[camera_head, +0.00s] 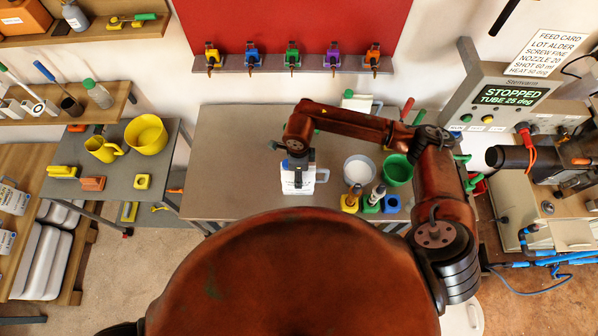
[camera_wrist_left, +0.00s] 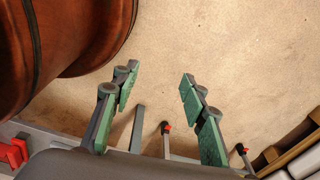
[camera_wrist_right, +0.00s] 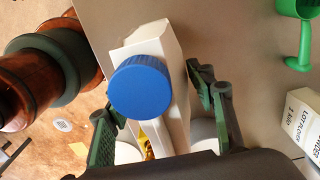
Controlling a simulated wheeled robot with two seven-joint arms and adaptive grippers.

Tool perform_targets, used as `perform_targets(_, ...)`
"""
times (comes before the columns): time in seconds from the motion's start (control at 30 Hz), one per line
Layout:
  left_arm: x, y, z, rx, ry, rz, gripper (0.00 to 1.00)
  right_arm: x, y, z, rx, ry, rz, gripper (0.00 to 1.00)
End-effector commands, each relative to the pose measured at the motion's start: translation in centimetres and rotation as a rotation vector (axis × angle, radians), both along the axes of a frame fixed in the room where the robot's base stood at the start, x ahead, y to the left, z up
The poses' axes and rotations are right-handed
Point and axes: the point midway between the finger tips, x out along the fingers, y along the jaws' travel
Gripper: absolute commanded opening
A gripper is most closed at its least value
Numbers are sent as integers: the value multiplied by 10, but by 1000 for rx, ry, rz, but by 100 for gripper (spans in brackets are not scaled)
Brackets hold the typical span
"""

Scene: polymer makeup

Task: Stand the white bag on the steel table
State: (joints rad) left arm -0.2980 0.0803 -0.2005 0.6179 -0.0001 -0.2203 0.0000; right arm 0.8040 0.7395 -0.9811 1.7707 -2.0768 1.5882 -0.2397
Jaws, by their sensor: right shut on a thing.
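My right gripper (camera_head: 298,158) reaches over the steel table (camera_head: 240,130) from above. It is shut on a white jug (camera_head: 296,184) with a printed label and a side handle. In the right wrist view the jug's blue cap (camera_wrist_right: 140,87) and white body (camera_wrist_right: 172,55) show between the fingers (camera_wrist_right: 165,115). I cannot tell whether its base touches the table. White rounded bag-like things (camera_head: 42,262) lie on the low rack at the left. A white printed block or bag (camera_wrist_right: 303,113) shows at the right edge of the right wrist view. My left gripper (camera_wrist_left: 160,105) is open and empty above the floor.
The steel table's left part is bare. A side table (camera_head: 110,185) holds yellow vessels. A machine (camera_head: 510,110) stands at the right.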

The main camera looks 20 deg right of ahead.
Motion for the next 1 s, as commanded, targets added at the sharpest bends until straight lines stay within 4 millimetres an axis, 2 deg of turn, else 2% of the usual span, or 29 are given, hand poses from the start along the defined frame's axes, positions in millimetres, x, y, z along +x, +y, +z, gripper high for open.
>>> perform_targets(0.03, 15, -1, 1, -1, -19, -3, 40, -2, 0, 0, -1, 1, 2, 17)
perform_targets(0.13, 32, -2, 1, -3, -41, -8, 40, -1, 0, -1, 0, 2, 3, 17)
perform_targets(0.2, 30, -2, -1, -3, -37, -7, 40, 0, 1, -3, 0, 3, 3, 16)
perform_targets(0.27, 18, -2, -4, -2, -25, -5, 40, 0, 1, -5, -1, 3, 3, 16)
perform_targets(0.3, 9, -1, -5, -2, -13, -1, 40, 0, 1, -6, -1, 4, 3, 51)
perform_targets(0.4, -10, 0, -5, -1, 12, 3, 40, 0, 0, -5, -1, 4, 3, 58)
perform_targets(0.53, -15, 0, -5, 0, 18, 4, 40, 0, 0, -4, -1, 4, 2, 66)
perform_targets(0.73, -10, 0, -5, 0, 11, 3, 40, 0, 0, -4, -1, 4, 2, 68)
perform_targets(0.87, 0, -1, -2, 0, -2, 1, 40, 0, 0, -2, -1, 4, 2, 68)
perform_targets(0.93, 8, -1, 2, -1, -11, 0, 40, 0, 0, 1, 0, 4, 2, 68)
perform_targets(1.0, 12, -1, -3, -2, -17, -2, 40, 2, 1, 9, 1, 0, 4, 68)
